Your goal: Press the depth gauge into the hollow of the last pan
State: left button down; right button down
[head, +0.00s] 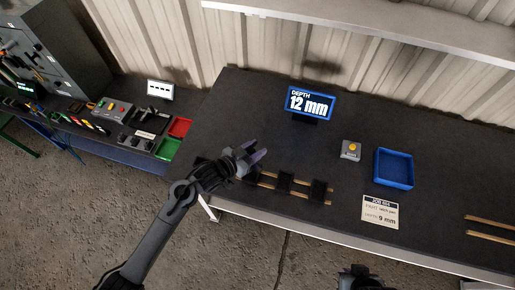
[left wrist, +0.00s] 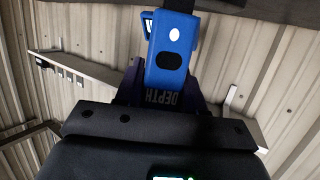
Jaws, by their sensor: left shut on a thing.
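My left gripper (head: 258,156) has purple fingers and is over the left end of a row of dark blocks. In the left wrist view the fingers are shut on the blue depth gauge (left wrist: 172,50), which has a dark oval, a white spot and the word DEPTH. In the head view the gauge is hardly visible. The dark blocks (head: 285,181) and (head: 318,190) sit on wooden rails (head: 301,189) and may be the pans; their hollows cannot be made out. The arm partly hides the left end. My right gripper (head: 358,278) is at the bottom edge, its fingers unclear.
A display (head: 311,103) reads DEPTH 12 mm. A card (head: 381,211) reads 9 mm. A button box (head: 350,150) and an empty blue tray (head: 394,168) stand to the right. Other rails (head: 490,228) lie far right. A side bench with red (head: 180,127) and green bins is left.

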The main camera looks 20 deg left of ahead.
pick_arm(q)
notch_tip(320, 180, down, 6)
jog(key=b, duration=0.5)
jog(key=shift+f+b, duration=0.2)
jog(key=shift+b, duration=0.15)
jog(key=shift+p, duration=0.65)
dwell(0.8)
jog(key=shift+f, duration=0.15)
dwell(0.5)
jog(key=shift+f, duration=0.1)
dwell(0.3)
jog(key=shift+f, duration=0.2)
dwell(0.7)
jog(key=shift+a+f, duration=0.1)
dwell(0.4)
